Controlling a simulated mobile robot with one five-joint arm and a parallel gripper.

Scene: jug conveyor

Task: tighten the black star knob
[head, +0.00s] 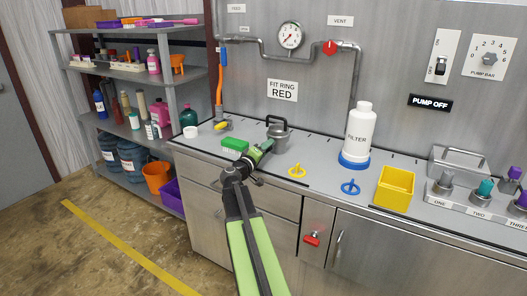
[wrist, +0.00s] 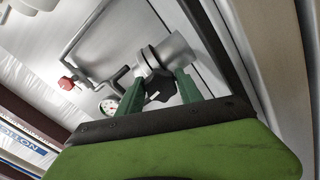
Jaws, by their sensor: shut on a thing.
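The black star knob (wrist: 158,92) shows in the wrist view between my two green fingers, at the end of a grey metal body (wrist: 162,52). My gripper (wrist: 160,82) is shut on the knob, with a finger on either side of it. In the head view my gripper (head: 264,149) reaches over the counter to the front of the grey canister-like housing (head: 279,135) with a dark handle on top. The knob is mostly hidden by my gripper there.
A green block (head: 235,145) lies left of my gripper. A yellow ring (head: 297,171), a blue ring (head: 350,187), a white filter bottle (head: 359,131) and a yellow bin (head: 395,187) stand to the right. Pipes and a gauge (head: 289,36) are on the wall behind.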

